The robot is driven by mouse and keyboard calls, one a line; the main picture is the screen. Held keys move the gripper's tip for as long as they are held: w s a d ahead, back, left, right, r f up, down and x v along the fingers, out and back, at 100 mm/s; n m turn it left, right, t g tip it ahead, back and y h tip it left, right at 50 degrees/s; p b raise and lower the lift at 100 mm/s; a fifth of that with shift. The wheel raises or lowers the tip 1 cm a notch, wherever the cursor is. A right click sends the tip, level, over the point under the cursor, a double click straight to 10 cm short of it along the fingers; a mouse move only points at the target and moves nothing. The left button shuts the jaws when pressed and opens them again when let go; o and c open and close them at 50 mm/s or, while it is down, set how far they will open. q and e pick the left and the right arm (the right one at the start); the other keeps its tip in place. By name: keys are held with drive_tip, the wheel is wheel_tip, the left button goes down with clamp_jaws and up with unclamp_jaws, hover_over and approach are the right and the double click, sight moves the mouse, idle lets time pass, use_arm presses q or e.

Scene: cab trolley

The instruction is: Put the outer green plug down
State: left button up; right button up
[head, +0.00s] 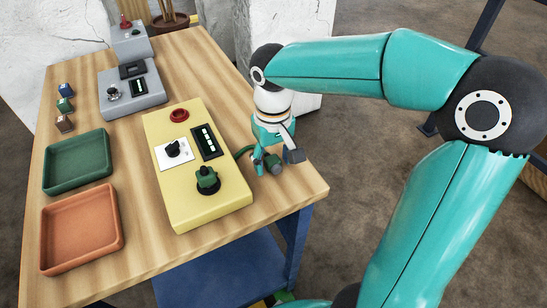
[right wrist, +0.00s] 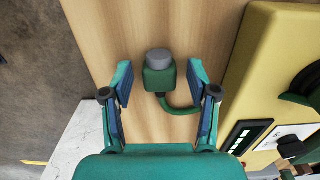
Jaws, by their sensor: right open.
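The outer green plug (head: 276,169) has a grey end and a short green cable. It is at the tabletop just right of the yellow box (head: 180,215); I cannot tell for sure whether it touches the wood. My right gripper (head: 277,161) points down over it with fingers apart. In the right wrist view the open gripper (right wrist: 160,84) has one finger on each side of the plug (right wrist: 158,79), with a gap on both sides. The cable curves from the plug toward the yellow box (right wrist: 255,70). My left gripper is not in view.
The yellow box carries a red button (head: 179,115), a display, a black knob and a green plug-like piece (head: 207,178). A green tray (head: 77,183) and an orange tray (head: 50,255) lie left. Grey units (head: 140,100) stand behind. The table's right edge is close to the plug.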

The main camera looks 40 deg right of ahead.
sight(274, 160)
wheel_tip(274, 160, up, 12)
drive_tip(key=p, duration=0.2)
drive_tip(key=shift+r, duration=0.15)
idle(0.6)
